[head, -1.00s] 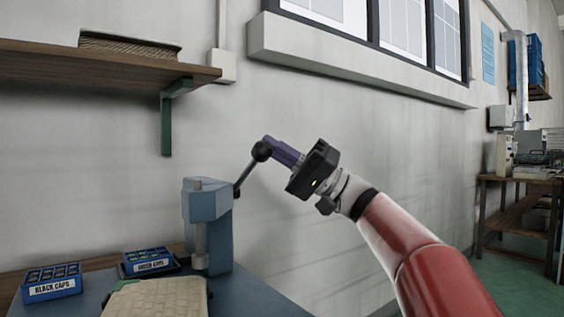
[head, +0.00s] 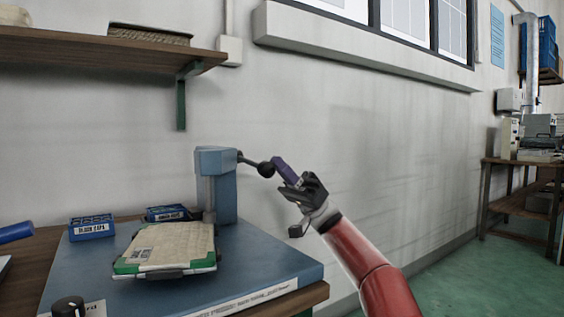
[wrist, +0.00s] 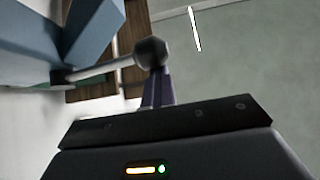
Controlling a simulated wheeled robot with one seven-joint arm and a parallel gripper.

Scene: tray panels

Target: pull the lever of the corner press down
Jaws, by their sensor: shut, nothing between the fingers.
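The blue corner press (head: 224,190) stands at the back of the blue base plate. Its lever (head: 250,161) points right from the head of the press and slopes slightly down to a black ball knob (head: 265,169). My gripper (head: 277,162) is shut and empty, with its purple fingers right beside the knob. In the wrist view the fingers (wrist: 157,92) reach up to the knob (wrist: 152,53), and the lever (wrist: 105,68) runs left to the press (wrist: 55,35). Whether the fingertips touch the knob is hard to tell.
A tray panel (head: 168,249) with a green edge lies on the base plate (head: 280,262) under the press. Two blue cap boxes (head: 92,227) (head: 167,213) stand behind it. A black dial (head: 68,306) is at the front left. A shelf (head: 90,48) hangs above left.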

